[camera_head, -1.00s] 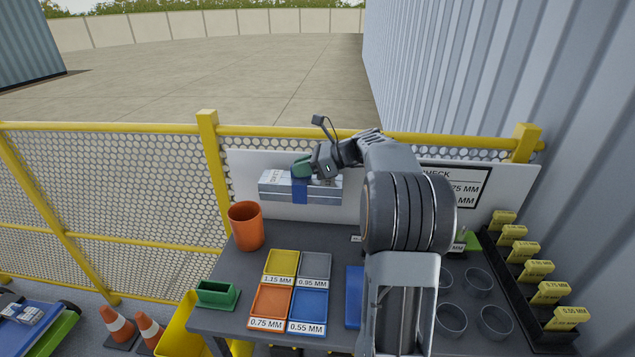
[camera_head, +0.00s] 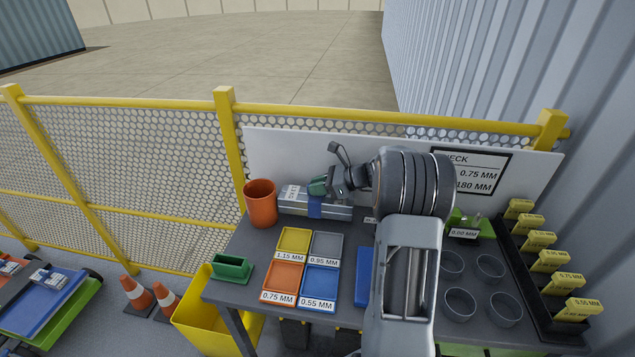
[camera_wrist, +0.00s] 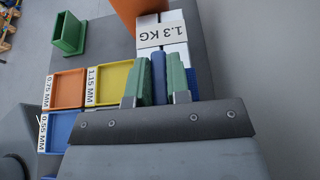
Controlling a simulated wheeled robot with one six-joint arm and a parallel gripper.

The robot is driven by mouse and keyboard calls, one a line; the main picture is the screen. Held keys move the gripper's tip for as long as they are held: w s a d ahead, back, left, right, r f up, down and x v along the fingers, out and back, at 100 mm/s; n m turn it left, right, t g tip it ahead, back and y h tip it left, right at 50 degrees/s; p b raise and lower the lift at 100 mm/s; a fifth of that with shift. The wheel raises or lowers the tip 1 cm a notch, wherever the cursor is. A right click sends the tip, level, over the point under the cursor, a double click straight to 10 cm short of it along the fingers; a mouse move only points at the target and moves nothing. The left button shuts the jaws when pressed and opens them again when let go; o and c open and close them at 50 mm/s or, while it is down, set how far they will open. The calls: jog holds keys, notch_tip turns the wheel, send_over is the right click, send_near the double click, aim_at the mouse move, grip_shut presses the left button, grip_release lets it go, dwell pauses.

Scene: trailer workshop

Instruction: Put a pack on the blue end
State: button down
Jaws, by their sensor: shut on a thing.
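My gripper (camera_head: 318,188) has green fingers and is shut on a pack (camera_head: 340,212) of pale grey bars with a blue band. In the wrist view the fingers (camera_wrist: 158,82) close on a blue grip, and the pack (camera_wrist: 163,28) carries a "1.3 KG" label. The pack is level at the back of the table, in front of the white board; I cannot tell whether it touches the tabletop. A low cart with a blue deck section (camera_head: 45,301), green side and red part stands at the far left, with small packs on it.
An orange cup (camera_head: 261,203) stands close left of the pack. Coloured trays (camera_head: 320,281), a green holder (camera_head: 232,268) and grey cups (camera_head: 460,302) are on the table (camera_head: 265,240). A yellow bin (camera_head: 205,325) and traffic cones (camera_head: 137,292) stand between table and cart.

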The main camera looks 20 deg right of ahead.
aim_at(316, 198)
jog(key=shift+f, duration=1.5)
jog(key=shift+f, duration=0.1)
jog(key=c, duration=1.5)
grip_release()
jog(key=shift+f, duration=0.25)
jog(key=shift+c, duration=0.2)
jog(key=o, duration=0.4)
jog(key=shift+r, duration=0.1)
jog(key=shift+o, duration=0.2)
